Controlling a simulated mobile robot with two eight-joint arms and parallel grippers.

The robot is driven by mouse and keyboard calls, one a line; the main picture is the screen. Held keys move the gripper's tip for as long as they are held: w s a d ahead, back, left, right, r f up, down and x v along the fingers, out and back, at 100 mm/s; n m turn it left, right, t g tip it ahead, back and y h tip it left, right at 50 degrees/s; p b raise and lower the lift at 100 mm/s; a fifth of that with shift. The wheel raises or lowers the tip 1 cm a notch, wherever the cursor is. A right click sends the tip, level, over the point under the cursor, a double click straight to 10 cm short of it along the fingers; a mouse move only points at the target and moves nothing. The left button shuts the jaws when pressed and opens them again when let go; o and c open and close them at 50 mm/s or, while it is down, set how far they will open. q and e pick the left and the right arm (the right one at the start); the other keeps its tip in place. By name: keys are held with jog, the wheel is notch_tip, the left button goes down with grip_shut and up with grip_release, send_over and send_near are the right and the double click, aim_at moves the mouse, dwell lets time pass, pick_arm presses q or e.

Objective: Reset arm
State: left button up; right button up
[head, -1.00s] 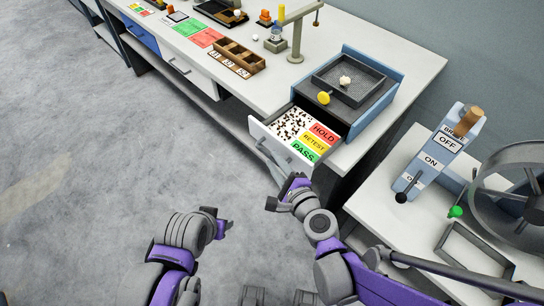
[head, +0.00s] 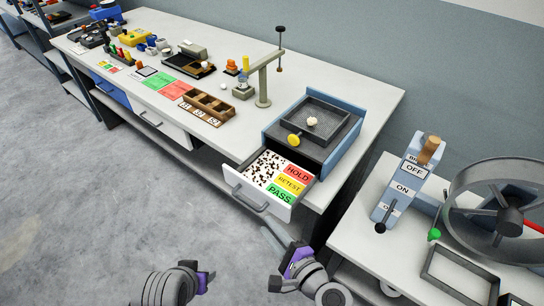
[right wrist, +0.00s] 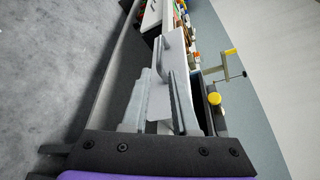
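My right gripper (head: 274,240) is just in front of and below the open drawer (head: 232,180), apart from its handle (head: 250,200) in the head view. In the right wrist view its two fingers (right wrist: 158,100) stand apart with nothing held between them, and the pale drawer front shows beyond them. My left gripper (head: 206,280) is low in the head view, over the floor. Its fingers are too little seen to tell open from shut. The drawer holds a speckled patch and HOLD, RETEST and PASS cards (head: 283,183).
The long bench (head: 345,80) carries a blue-sided tray unit (head: 345,148) with a yellow knob, a wooden compartment box (head: 208,108) and a post stand (head: 263,85). At right, a side table (head: 393,270) bears an OFF/ON lever box (head: 400,190) and a large wheel (head: 500,190). Floor at left is clear.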

jog(key=s+d+n+g+h+p, duration=0.2)
jog(key=s+d+n+g+h, duration=0.1)
jog(key=d+n, duration=0.5)
jog(key=s+d+n+g+h+p, duration=0.2)
jog(key=s+d+n+g+h, duration=0.2)
jog(key=d+n, duration=0.5)
jog(key=shift+s+d+h, duration=0.65)
jog(key=shift+d+h, duration=0.3)
jog(key=shift+h, duration=0.05)
